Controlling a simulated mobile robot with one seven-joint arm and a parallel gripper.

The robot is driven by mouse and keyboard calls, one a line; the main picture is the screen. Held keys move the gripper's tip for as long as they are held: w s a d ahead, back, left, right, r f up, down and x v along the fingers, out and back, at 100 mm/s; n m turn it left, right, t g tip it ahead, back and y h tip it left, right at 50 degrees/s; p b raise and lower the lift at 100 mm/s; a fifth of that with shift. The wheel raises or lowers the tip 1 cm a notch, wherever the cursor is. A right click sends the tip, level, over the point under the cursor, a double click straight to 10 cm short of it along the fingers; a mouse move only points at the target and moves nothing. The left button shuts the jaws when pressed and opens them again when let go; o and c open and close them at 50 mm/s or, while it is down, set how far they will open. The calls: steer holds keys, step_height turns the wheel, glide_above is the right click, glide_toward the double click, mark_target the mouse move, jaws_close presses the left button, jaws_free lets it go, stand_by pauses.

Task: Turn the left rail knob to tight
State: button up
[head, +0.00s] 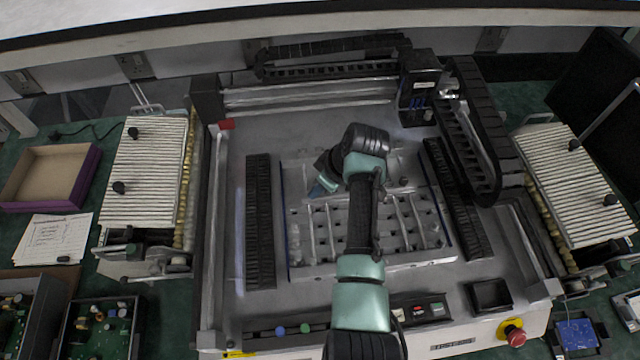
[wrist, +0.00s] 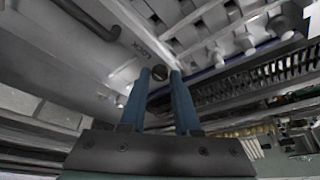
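My gripper (head: 322,187) is over the left part of the grey plate (head: 300,258) in the machine's middle. In the wrist view its two blue fingers (wrist: 160,76) stand apart. A small dark round knob (wrist: 160,72) shows in the gap between the fingertips. I cannot tell whether the fingers touch it or whether it lies beyond them. In the head view my gripper and arm hide this knob. Another small dark knob (head: 403,182) shows right of my arm.
Black slotted rails stand left (head: 260,220) and right (head: 458,200) of the plate. A gantry with a black head (head: 420,85) is at the back. A red stop button (head: 512,333) and a small black tray (head: 489,296) are at the front right.

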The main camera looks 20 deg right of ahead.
jaws_close()
